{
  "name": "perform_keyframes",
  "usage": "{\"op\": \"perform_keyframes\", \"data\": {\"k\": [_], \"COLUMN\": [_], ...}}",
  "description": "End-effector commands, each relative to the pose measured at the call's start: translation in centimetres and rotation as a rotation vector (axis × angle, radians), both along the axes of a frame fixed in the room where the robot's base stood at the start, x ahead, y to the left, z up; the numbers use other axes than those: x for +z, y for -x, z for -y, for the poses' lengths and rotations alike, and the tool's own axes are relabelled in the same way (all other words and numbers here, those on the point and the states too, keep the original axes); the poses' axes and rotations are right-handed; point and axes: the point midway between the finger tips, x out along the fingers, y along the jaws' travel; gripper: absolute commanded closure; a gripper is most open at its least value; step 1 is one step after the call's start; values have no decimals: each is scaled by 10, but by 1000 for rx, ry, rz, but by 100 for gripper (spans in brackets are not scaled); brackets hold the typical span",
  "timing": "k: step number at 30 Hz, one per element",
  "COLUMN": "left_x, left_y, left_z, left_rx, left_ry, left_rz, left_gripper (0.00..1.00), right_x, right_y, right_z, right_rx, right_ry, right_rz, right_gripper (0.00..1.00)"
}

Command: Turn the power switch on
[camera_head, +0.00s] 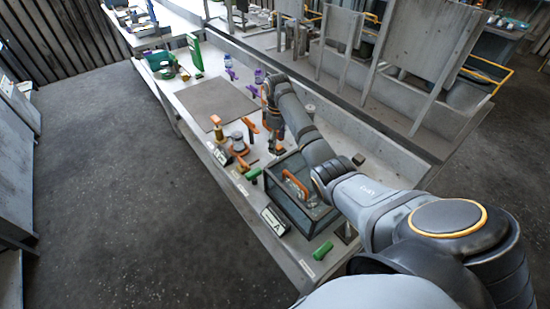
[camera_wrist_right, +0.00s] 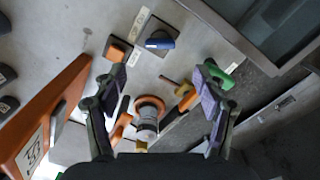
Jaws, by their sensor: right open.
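I cannot tell for sure which part is the power switch. In the right wrist view, a blue lever (camera_wrist_right: 160,43) lies on a dark square base, and an orange block (camera_wrist_right: 116,49) on a dark base lies left of it. My right gripper (camera_head: 276,149) is over the workbench, pointing down, near the small parts. In the wrist view my right gripper (camera_wrist_right: 162,88) is open, its purple-padded fingers wide apart with nothing held. A grey cylinder with an orange ring (camera_wrist_right: 149,112) shows between and below the fingers. The left gripper is not in view.
A dark-rimmed clear bin (camera_head: 309,226) with an orange part stands on the workbench's near side. A sign marked A (camera_head: 275,221) and a green cylinder (camera_head: 322,250) are beside it. A flat grey mat (camera_head: 215,101) lies farther back. Tall grey panels (camera_head: 418,45) stand behind the bench.

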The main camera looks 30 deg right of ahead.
Motion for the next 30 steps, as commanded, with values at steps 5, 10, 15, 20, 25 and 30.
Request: {"op": "perform_keyframes", "data": {"k": [5,10,15,20,25,30], "left_x": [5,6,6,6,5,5], "left_y": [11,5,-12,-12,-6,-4], "left_z": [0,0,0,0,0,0], "left_rx": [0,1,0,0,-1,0], "left_ry": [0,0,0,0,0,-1], "left_rz": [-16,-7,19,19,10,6], "left_gripper": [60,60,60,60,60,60], "right_x": [-35,-70,-92,-97,-97,-97], "right_y": [2,1,1,1,1,1], "right_z": [-1,0,0,0,0,0], "right_rx": [-1,-1,-1,-1,-1,-1], "right_ry": [-2,-1,0,1,1,1], "right_rz": [-6,-4,-2,-1,-1,-1], "right_gripper": [28,28,28,28,28,50]}}
